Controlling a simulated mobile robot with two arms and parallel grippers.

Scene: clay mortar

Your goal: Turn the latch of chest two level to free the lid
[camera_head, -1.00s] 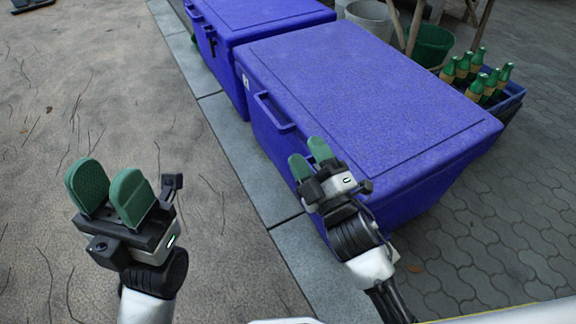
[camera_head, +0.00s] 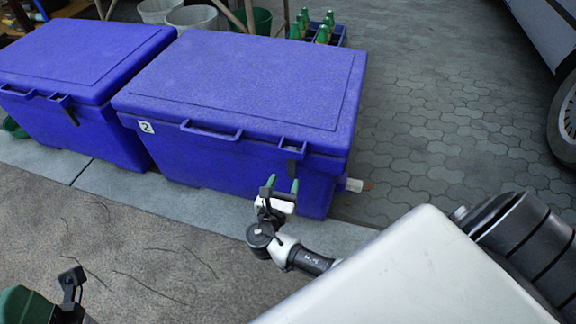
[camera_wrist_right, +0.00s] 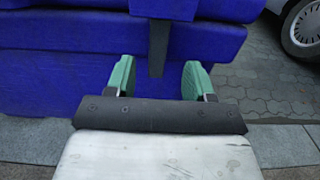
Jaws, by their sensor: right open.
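Chest two (camera_head: 220,160) is the blue chest with a white "2" label; its lid (camera_head: 250,80) is closed. Its dark latch (camera_head: 291,168) hangs upright on the front, near the right end, and shows as a vertical bar in the right wrist view (camera_wrist_right: 158,45). My right gripper (camera_head: 283,187) is open in front of the chest, low near the latch. In the wrist view its green fingers (camera_wrist_right: 158,75) stand either side of the latch's lower end; I cannot tell the depth between them. My left gripper (camera_head: 25,305) is partly cut off at the bottom left.
Another blue chest (camera_head: 75,60) with a dark latch stands close on the left. Behind are buckets (camera_head: 190,18) and a crate of green bottles (camera_head: 325,30). A vehicle (camera_head: 545,45) is at the upper right.

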